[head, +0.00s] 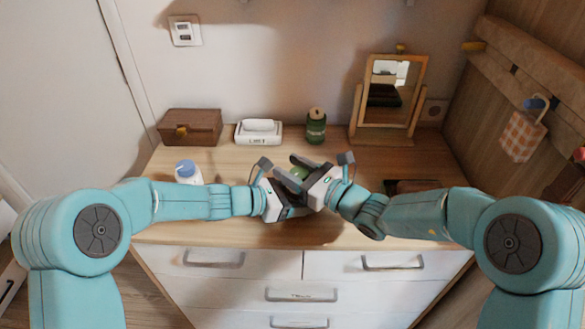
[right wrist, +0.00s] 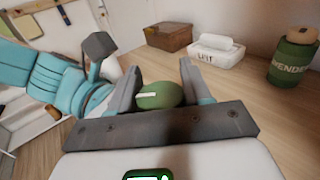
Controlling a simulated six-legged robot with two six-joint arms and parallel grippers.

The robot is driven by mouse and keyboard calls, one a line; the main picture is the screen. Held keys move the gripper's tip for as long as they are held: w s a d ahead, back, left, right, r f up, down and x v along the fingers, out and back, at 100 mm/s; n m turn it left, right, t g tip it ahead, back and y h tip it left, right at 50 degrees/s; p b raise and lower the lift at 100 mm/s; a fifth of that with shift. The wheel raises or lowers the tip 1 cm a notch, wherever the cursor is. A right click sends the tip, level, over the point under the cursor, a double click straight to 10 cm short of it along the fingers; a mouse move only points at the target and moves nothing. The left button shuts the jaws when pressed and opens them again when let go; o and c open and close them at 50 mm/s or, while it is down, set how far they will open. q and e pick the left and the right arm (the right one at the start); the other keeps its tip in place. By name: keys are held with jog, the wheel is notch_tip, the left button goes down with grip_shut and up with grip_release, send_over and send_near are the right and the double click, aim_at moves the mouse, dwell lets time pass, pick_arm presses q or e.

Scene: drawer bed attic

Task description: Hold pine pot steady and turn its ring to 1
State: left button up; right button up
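The pine pot is most likely the small green rounded object (head: 299,172) at the middle of the dresser top, largely hidden by my grippers. In the right wrist view its green top (right wrist: 160,96) carries a short white mark. My right gripper (head: 294,168) has one finger on each side of it, with no clear gap showing; its fingers also frame it in the right wrist view (right wrist: 158,80). My left gripper (head: 284,196) is close against it from the left, lower down; its fingertips are mostly hidden. The ring and its numbers cannot be made out.
A brown box (head: 190,127), a white labelled container (head: 259,132), a green corked jar (head: 316,128) and a mirror (head: 392,90) stand along the back. A blue-capped white bottle (head: 187,172) is left. A dark tray (head: 412,186) lies right, partly behind my right arm.

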jog(key=shift+w+d+m+t+h, duration=0.1)
jog(key=shift+m+t+h, duration=0.7)
jog(key=shift+t, duration=0.2)
jog(key=o, duration=1)
jog(key=shift+d, duration=0.1)
jog(key=v, duration=1.2)
